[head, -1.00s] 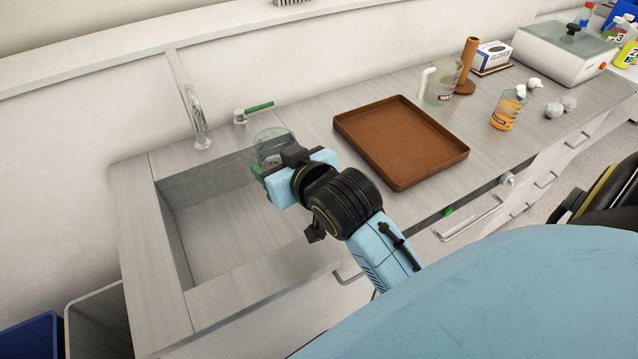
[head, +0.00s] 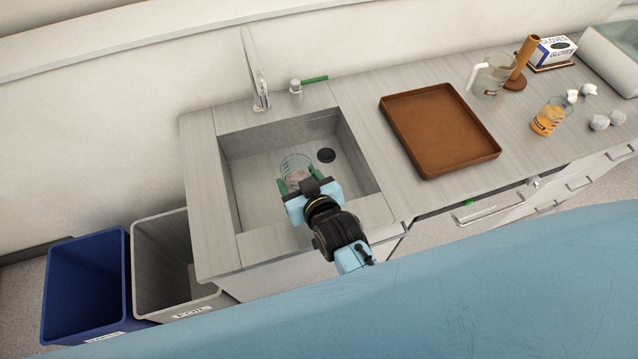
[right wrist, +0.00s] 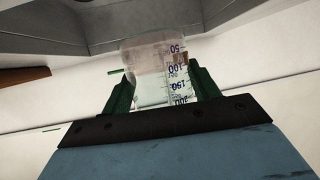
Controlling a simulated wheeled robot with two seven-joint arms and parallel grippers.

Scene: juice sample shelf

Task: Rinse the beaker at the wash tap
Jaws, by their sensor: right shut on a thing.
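My right gripper (head: 298,184) is shut on a clear glass beaker (head: 296,166) over the sink basin. In the right wrist view the beaker (right wrist: 160,70) sits between the green fingers, and its blue graduation numbers appear upside down. A faint pinkish tint shows in it. The wash tap (head: 261,92) is a curved metal spout at the back of the sink (head: 245,205), behind and left of the beaker. Its green lever (head: 314,79) stands to the right of the spout. My left gripper is not in view.
A dark drain (head: 326,155) lies in the basin, right of the beaker. A brown tray (head: 440,130) is on the counter to the right, with a jug (head: 490,78) and an orange-filled beaker (head: 549,117) beyond it. Blue (head: 85,285) and grey (head: 165,265) bins stand at the left.

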